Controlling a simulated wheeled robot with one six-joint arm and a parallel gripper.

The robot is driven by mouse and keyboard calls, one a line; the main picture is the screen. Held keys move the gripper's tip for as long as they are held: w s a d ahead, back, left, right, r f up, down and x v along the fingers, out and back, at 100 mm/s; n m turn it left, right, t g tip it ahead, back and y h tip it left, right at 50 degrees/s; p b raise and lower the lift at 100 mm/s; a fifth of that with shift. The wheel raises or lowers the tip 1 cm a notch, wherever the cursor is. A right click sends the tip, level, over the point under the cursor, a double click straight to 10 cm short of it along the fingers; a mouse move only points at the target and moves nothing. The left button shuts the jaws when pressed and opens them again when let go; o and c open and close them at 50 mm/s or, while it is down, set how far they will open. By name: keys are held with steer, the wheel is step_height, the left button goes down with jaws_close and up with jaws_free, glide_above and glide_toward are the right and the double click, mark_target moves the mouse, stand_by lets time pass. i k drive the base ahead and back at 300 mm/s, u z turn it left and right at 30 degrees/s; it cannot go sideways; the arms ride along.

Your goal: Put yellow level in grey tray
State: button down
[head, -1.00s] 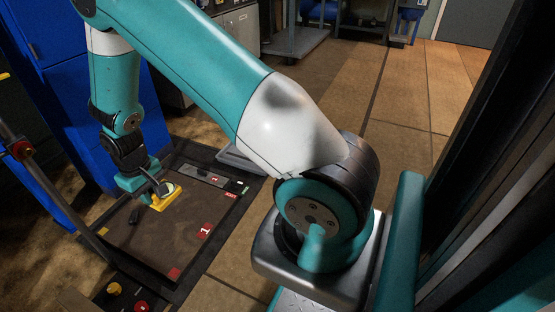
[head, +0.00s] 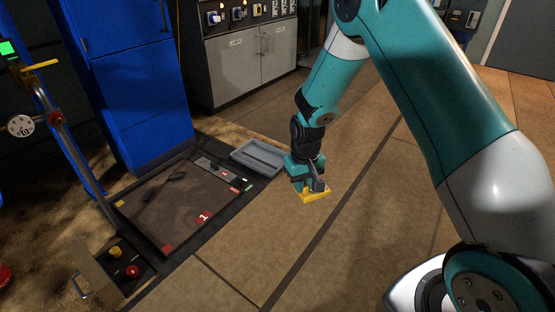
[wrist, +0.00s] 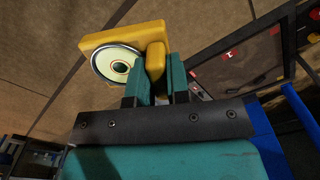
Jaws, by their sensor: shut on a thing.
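My gripper (head: 317,187) is shut on the yellow level (head: 314,197) and holds it in the air over the floor, to the right of the scale platform. In the wrist view the level (wrist: 108,38) is a yellow block with a round pale vial, and its upright yellow part sits between the teal fingers of my gripper (wrist: 155,78). The grey tray (head: 262,157) lies on the floor at the far right corner of the platform, behind and to the left of my gripper.
The scale platform (head: 165,213) has a dark frame and carries a dark small object (head: 177,176). A blue cabinet (head: 140,100) and a grey cabinet (head: 245,65) stand behind. A post with a dial (head: 21,126) rises at the left. The floor at right is clear.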

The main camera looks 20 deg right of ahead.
mark_target(269, 162)
steer(key=z, duration=0.55)
steer(key=i, duration=0.8)
steer(key=z, duration=0.4)
steer(key=i, duration=0.75)
steer(key=u, duration=0.9)
steer(key=i, duration=0.95)
steer(key=u, duration=0.9)
